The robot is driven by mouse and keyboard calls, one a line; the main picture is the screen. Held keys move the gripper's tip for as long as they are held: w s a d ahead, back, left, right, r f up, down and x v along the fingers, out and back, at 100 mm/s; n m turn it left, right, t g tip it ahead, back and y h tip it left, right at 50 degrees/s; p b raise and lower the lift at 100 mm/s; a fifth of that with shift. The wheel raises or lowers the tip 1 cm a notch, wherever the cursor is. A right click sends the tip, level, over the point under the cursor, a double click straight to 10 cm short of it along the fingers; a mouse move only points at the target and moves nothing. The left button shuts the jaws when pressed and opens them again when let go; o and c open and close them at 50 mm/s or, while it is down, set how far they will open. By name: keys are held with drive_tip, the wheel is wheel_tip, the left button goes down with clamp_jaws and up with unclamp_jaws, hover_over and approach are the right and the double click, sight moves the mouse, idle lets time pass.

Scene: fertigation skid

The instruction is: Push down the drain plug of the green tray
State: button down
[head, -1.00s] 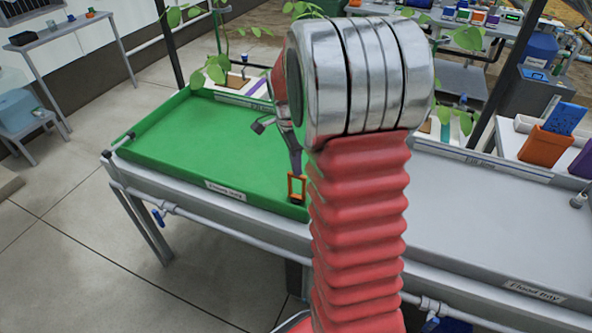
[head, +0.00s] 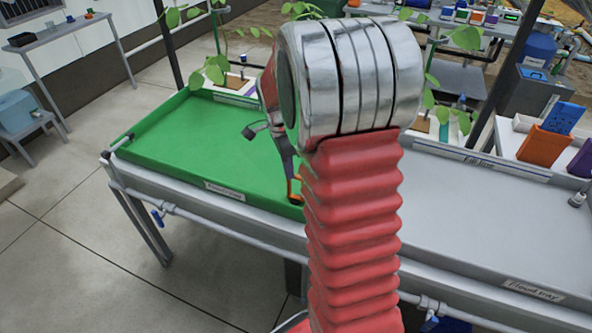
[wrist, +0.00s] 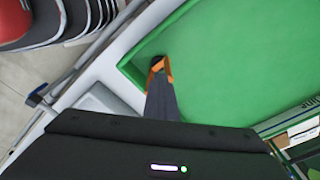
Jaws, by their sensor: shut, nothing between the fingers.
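The green tray (head: 190,150) fills the left part of the bench in the head view; its green floor and a corner also show in the wrist view (wrist: 230,70). The drain plug (head: 296,198) is at the tray's near right corner, with an orange loop handle and a dark part; it also shows in the wrist view (wrist: 169,70). My gripper (head: 291,174) points down at the plug, its dark fingers shut and empty. In the wrist view the fingertips (wrist: 158,80) overlap the handle, orange showing on both sides. I cannot tell whether they touch it. The plug's seat is hidden.
A grey flood tray (head: 480,220) adjoins on the right. Plants (head: 215,70) and bench equipment (head: 480,18) stand behind. A pipe (head: 230,225) with blue valve handles runs under the front edge. My arm hides the middle of the head view.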

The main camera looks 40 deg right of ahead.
drive_tip(key=shift+a+f, duration=0.3)
drive_tip(key=shift+a, duration=0.4)
drive_tip(key=shift+w+r, duration=0.1)
drive_tip(key=shift+r, duration=0.1)
wheel_tip(320, 180, up, 13)
drive_tip(key=a, duration=0.1)
drive_tip(key=shift+w+a+r, duration=0.15)
drive_tip(key=shift+w+r, duration=0.05)
drive_tip(key=shift+n, duration=0.3)
